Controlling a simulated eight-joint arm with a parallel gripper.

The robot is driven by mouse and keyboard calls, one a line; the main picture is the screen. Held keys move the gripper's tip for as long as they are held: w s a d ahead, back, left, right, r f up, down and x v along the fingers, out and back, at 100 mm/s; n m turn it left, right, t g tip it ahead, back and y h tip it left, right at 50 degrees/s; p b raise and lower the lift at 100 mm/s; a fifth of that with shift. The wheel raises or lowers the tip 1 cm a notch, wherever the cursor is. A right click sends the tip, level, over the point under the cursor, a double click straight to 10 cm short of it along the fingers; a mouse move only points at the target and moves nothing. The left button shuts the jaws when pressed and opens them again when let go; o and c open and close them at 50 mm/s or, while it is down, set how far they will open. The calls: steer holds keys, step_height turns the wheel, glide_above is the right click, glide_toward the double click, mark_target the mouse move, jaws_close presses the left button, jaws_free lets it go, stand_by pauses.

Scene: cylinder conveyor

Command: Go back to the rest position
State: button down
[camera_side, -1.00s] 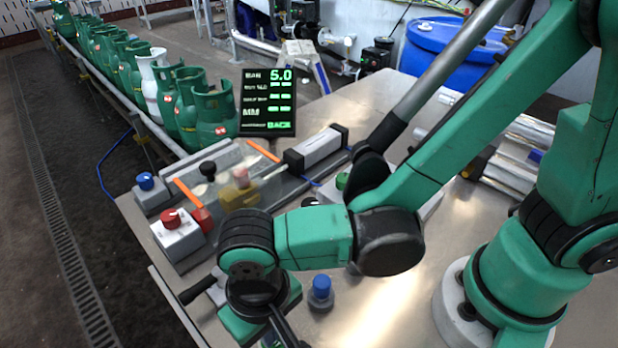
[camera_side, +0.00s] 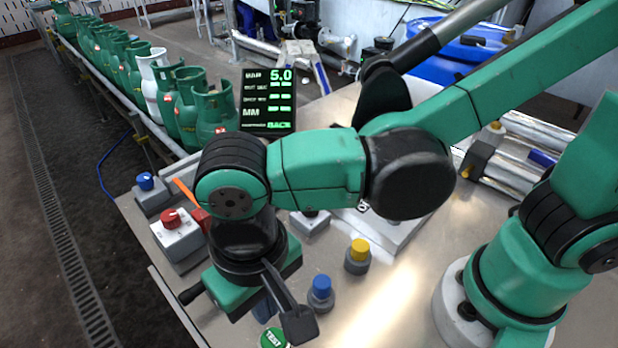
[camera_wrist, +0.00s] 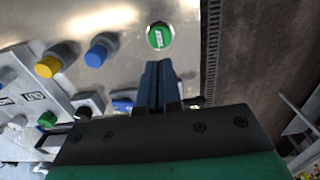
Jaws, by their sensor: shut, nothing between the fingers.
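My gripper (camera_side: 292,312) hangs over the front part of the metal table (camera_side: 400,290) in the side view. It is shut and empty, pointing down toward the green TEST button (camera_side: 272,338), and its fingertips are above the table. In the wrist view the gripper's fingers (camera_wrist: 158,75) are pressed together, with the green TEST button (camera_wrist: 159,36) just beyond their tips. My arm hides part of the panel behind it in the side view.
A blue knob (camera_side: 320,293) and a yellow knob (camera_side: 358,257) stand close to the gripper. A red button on a white box (camera_side: 175,232) and a blue knob (camera_side: 146,183) are at left. Green cylinders (camera_side: 213,115) line the conveyor behind, beside a black display (camera_side: 267,99).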

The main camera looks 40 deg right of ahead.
steer(key=w+d+r+t, duration=0.2)
steer(key=w+d+t, duration=0.1)
steer(key=d, duration=0.8)
steer(key=w+d+r+t, duration=0.2)
steer(key=w+d+t, duration=0.2)
steer(key=d, duration=0.7)
steer(key=shift+w+r, duration=0.25)
steer(key=shift+r, duration=0.15)
stand_by(2.1)
